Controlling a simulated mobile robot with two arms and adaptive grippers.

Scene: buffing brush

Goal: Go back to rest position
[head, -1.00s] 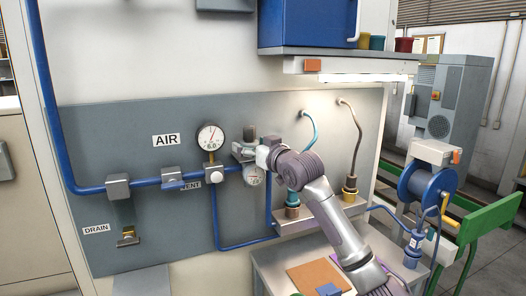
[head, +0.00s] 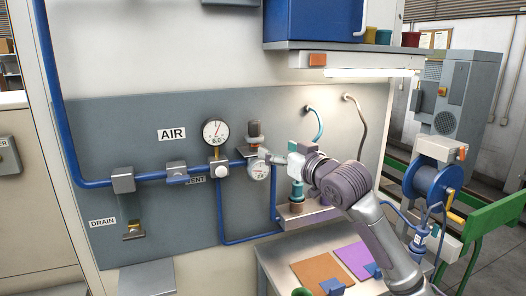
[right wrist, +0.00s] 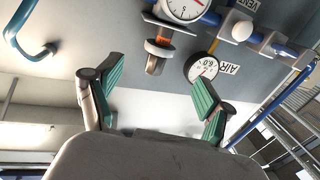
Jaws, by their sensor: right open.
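My right arm comes in from the lower right of the head view. Its gripper (head: 271,159) is just right of the small lower gauge (head: 259,170) and the regulator with an orange band (head: 254,138), and looks clear of both. In the right wrist view the gripper (right wrist: 153,98) has its two green-padded fingers wide apart, with nothing between them. The regulator also shows beyond the fingers in the right wrist view (right wrist: 158,50). My left gripper is not in view.
A grey panel (head: 100,130) carries blue pipes and a larger gauge (head: 215,132). Below right, a bench holds an orange mat (head: 318,271) and a purple mat (head: 352,258). A blue hose reel (head: 432,182) stands at the right.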

